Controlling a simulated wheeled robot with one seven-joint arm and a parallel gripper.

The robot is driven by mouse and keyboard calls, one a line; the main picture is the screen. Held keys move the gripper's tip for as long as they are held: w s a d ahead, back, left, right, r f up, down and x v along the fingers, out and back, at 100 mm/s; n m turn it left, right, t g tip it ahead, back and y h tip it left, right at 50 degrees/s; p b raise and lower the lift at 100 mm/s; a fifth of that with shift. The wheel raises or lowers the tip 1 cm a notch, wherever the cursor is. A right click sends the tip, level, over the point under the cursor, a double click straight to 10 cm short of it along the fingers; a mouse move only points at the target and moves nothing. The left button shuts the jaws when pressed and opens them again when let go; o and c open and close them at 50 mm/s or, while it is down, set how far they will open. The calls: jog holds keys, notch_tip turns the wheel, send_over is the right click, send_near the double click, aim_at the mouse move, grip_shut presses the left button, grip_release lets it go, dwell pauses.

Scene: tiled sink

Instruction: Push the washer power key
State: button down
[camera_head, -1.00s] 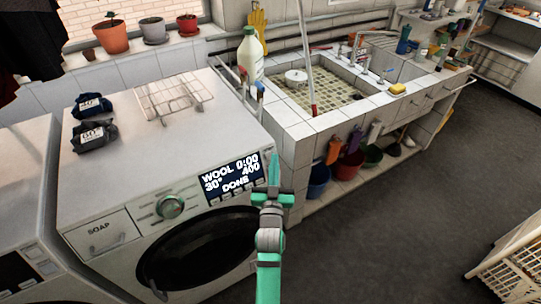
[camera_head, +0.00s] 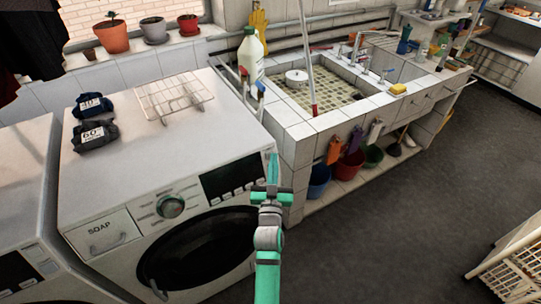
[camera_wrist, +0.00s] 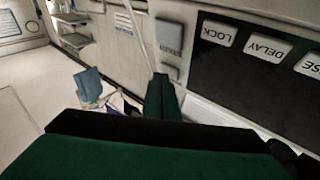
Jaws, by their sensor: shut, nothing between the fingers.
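The white washer (camera_head: 95,195) fills the left middle of the head view. Its display (camera_head: 232,172) is dark, with a row of small keys along its lower edge. In the wrist view, the LOCK key (camera_wrist: 215,33) and DELAY key (camera_wrist: 268,48) show upside down on the black panel. Beside them are a larger grey plate (camera_wrist: 168,36) and a small grey key-like piece (camera_wrist: 169,72); I cannot read a mark on either. My green gripper (camera_head: 273,160) is shut and empty at the panel's right end. Its tip (camera_wrist: 161,82) appears close to the small piece; contact cannot be told.
A tiled sink (camera_head: 300,130) stands right of the washer, with coloured buckets (camera_head: 318,180) below. A white bottle (camera_head: 250,58), a wire rack (camera_head: 172,95) and dark folded bundles (camera_head: 93,135) are on or by the washer top.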

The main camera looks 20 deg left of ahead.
jog(key=shift+s+d+r, duration=0.15)
jog(key=shift+s+d, duration=0.2)
jog(key=shift+s, duration=0.05)
jog(key=s+d+r, duration=0.2)
jog(key=s+d, duration=0.1)
jog(key=d, duration=0.1)
jog(key=shift+s+d, duration=0.15)
jog(key=shift+d, duration=0.2)
dwell(0.5)
